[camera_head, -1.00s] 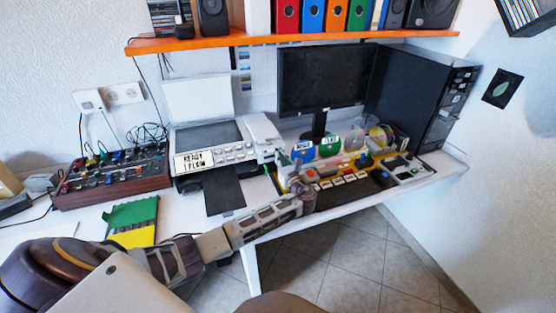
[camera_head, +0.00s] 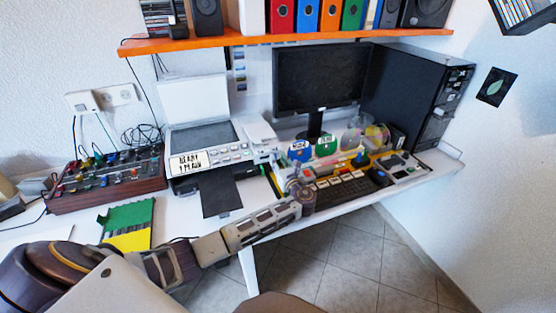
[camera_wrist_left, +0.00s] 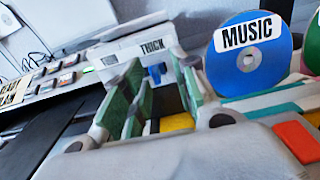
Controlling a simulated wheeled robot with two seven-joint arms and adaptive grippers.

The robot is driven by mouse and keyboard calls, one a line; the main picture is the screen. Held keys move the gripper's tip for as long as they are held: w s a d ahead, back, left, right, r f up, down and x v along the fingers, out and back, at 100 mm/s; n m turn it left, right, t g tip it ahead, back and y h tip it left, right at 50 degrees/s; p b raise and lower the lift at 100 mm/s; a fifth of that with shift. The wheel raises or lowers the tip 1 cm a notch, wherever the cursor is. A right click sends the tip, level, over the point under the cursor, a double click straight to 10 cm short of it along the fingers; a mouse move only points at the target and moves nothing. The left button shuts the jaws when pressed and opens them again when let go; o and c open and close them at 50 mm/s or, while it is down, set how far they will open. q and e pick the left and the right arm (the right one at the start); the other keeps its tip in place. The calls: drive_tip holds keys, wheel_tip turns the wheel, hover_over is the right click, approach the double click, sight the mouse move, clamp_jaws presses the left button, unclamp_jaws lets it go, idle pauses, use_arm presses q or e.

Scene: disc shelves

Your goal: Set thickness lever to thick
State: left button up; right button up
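The white printer (camera_head: 215,153) stands on the desk, lid up, with a small text display (camera_head: 187,162). In the left wrist view its side block carries the labels THIN (camera_wrist_left: 108,61) and THICK (camera_wrist_left: 151,47). The small blue thickness lever (camera_wrist_left: 156,74) shows just below THICK. My left gripper (camera_head: 276,166) is beside the printer's right end. In the wrist view my left gripper (camera_wrist_left: 152,85) has its greenish fingers apart, with the lever seen between them, beyond the tips. I cannot tell whether a finger touches it. My right gripper is not in view.
A blue MUSIC disc (camera_wrist_left: 250,55) stands close right of the gripper. A mixer (camera_head: 108,180) and green-yellow folder (camera_head: 128,224) are at left.

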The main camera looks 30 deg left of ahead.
use_arm(q)
drive_tip(key=v, duration=1)
drive_tip(key=shift+s+d, duration=0.15)
drive_tip(key=shift+d, duration=0.05)
idle(0.4)
